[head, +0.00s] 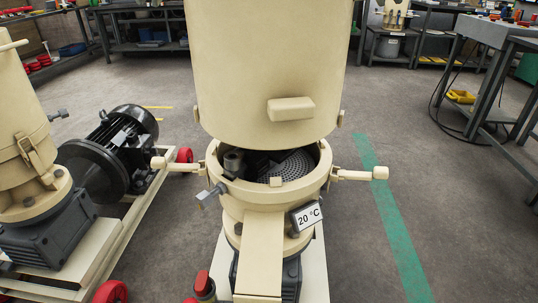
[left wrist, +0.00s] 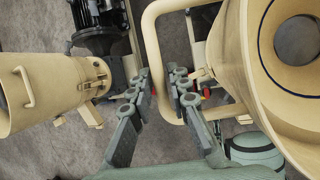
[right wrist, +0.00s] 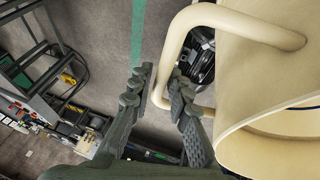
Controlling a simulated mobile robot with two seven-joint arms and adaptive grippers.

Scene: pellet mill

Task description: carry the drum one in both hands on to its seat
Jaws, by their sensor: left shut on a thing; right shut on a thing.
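Drum one (head: 265,70), a large cream cylinder with a block on its front, hangs upright above its seat in the head view. Its seat is the cream ring (head: 262,195) of the mill base; the drum's lower edge hides the back of its opening. A perforated plate (head: 290,167) and a dark roller show inside. My left gripper (left wrist: 162,85) is shut on a bent side handle (left wrist: 153,45) of the drum. My right gripper (right wrist: 158,90) is shut on the opposite handle (right wrist: 178,45). Neither gripper shows in the head view. Whether drum and ring touch is unclear.
Cream arms with knobs (head: 380,173) stick out from both sides of the ring. Left stand a second mill (head: 25,130) and a black motor (head: 110,150). Floor with a green stripe (head: 395,225) is clear at right.

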